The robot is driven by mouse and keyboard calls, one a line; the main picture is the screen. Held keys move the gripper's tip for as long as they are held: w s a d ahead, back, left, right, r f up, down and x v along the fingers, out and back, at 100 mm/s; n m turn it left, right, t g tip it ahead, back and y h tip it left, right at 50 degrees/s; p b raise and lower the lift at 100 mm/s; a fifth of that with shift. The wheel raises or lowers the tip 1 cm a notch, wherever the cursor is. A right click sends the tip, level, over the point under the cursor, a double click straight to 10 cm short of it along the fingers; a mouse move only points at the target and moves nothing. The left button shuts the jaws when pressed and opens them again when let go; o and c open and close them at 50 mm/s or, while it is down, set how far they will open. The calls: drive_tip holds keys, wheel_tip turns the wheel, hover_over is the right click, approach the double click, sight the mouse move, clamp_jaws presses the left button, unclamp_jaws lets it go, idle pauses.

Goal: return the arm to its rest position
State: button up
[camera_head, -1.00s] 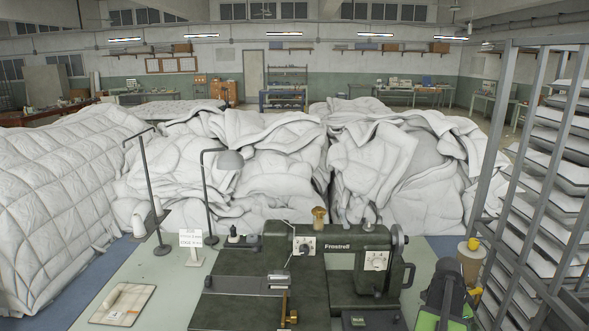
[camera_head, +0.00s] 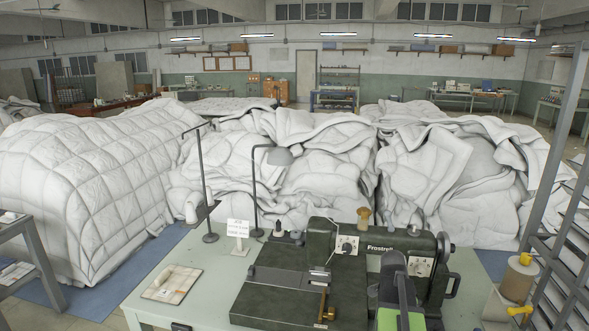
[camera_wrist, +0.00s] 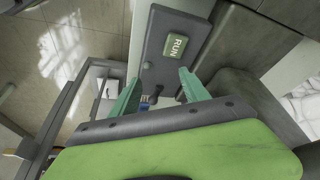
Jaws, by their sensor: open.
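My arm, green and dark grey, rises at the bottom right of centre in the head view and covers part of the sewing machine (camera_head: 415,243). In that view the fingertips cannot be made out. In the wrist view my gripper (camera_wrist: 158,80) shows two teal fingers spread apart, with nothing between them. Beyond the fingertips lies a dark grey panel with a pale green button marked RUN (camera_wrist: 178,46). I cannot tell whether a finger touches the panel.
A pale green table (camera_head: 190,308) carries the machine, a lamp (camera_head: 278,157), a small sign (camera_head: 238,228) and a pad (camera_head: 172,283). White duvet heaps (camera_head: 325,178) fill the space behind. A tan spool (camera_head: 518,280) and a metal rack (camera_head: 568,170) stand at right.

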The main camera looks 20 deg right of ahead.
drive_tip(key=w+a+n, duration=0.1)
drive_tip(key=w+a, duration=0.1)
drive_tip(key=a, duration=0.2)
drive_tip(key=w+a+n, duration=0.1)
drive_tip(key=w+a, duration=0.1)
drive_tip(key=a, duration=0.3)
drive_tip(key=w+a+n, duration=0.1)
drive_tip(key=w+a, duration=0.2)
drive_tip(key=a, duration=0.2)
drive_tip(key=shift+w+a+f+n+t+y, duration=0.1)
drive_tip(key=shift+a+f+n+t+y, duration=0.2)
drive_tip(key=shift+t+y, duration=0.1)
drive_tip(key=s+a+f+n+y, duration=0.1)
drive_tip(key=s+a+n+y, duration=0.1)
drive_tip(key=a+n, duration=1.3)
drive_tip(key=shift+s+a+g+y, duration=0.3)
drive_tip(key=shift+a+y, duration=0.4)
drive_tip(key=shift+a, duration=6.25)
